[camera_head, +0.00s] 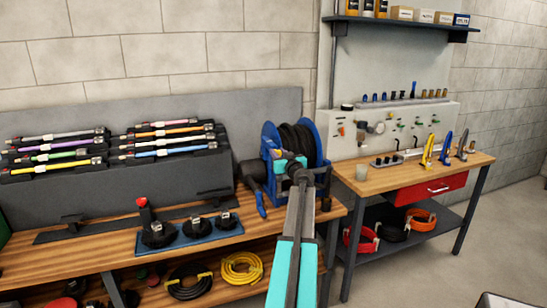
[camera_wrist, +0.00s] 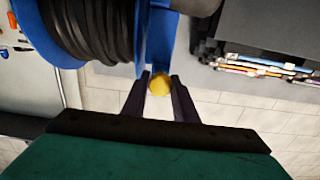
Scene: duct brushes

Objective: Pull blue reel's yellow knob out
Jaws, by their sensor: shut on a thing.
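The blue reel (camera_head: 269,140) with black hose wound on it stands at the right end of the wooden bench. It also fills the top left of the wrist view (camera_wrist: 138,40). Its yellow knob (camera_wrist: 160,83) sits at the edge of the blue frame, between my fingertips. My gripper (camera_wrist: 160,92) is shut on the knob. In the head view my arm reaches up to the reel, and my gripper (camera_head: 287,165) and wrist hide the knob and part of the reel's front.
A rack of colored rods (camera_head: 110,150) stands left of the reel. Black round brush heads (camera_head: 158,234) lie on the bench front. A second table (camera_head: 400,180) with a red drawer stands to the right, and a shelf (camera_head: 400,22) hangs above it.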

